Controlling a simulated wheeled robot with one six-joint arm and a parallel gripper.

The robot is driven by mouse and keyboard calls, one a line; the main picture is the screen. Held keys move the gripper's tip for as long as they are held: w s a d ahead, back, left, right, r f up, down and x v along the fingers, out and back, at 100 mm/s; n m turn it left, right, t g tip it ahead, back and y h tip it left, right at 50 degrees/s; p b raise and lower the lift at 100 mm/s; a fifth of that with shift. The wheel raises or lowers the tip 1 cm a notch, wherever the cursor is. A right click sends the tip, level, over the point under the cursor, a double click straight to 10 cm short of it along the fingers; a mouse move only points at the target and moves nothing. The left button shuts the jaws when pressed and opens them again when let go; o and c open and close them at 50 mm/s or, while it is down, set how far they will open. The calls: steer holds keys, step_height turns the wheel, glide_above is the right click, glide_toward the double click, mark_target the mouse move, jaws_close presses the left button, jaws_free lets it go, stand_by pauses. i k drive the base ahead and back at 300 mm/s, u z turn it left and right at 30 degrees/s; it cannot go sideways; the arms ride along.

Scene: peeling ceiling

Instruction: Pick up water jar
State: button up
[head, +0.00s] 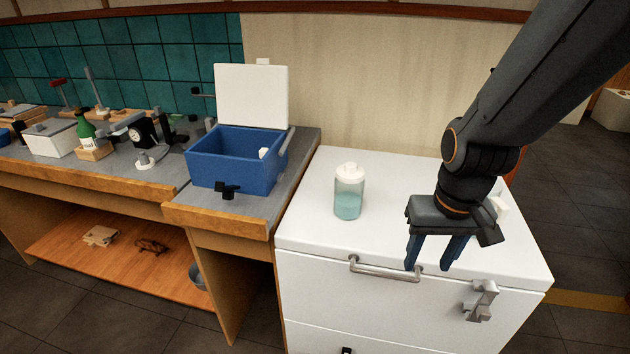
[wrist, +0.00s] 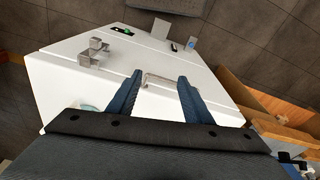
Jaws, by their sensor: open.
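The water jar (head: 348,192) is a clear jar with a white lid and pale blue-green water inside. It stands upright on the left part of the white cabinet top (head: 395,185). My gripper (head: 427,268) points down over the front part of the cabinet, to the right of the jar and nearer the camera. Its two blue fingers are apart with nothing between them. In the wrist view my gripper (wrist: 156,80) is also open, with the drawer handle (wrist: 172,84) seen beyond the fingertips. A pale greenish patch at the lower left there may be part of the jar, mostly hidden by the gripper body.
A blue box (head: 235,165) with a raised white lid stands on the counter left of the cabinet. A metal latch (head: 481,300) sticks out from the cabinet front. A green bottle (head: 87,136) and several tools stand farther left. The cabinet top around the jar is clear.

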mark_target(348, 199)
steer(key=k, duration=0.5)
steer(key=u, duration=2.4)
steer(key=i, duration=1.45)
steer(key=z, duration=3.2)
steer(key=i, duration=0.5)
steer(key=u, duration=0.05)
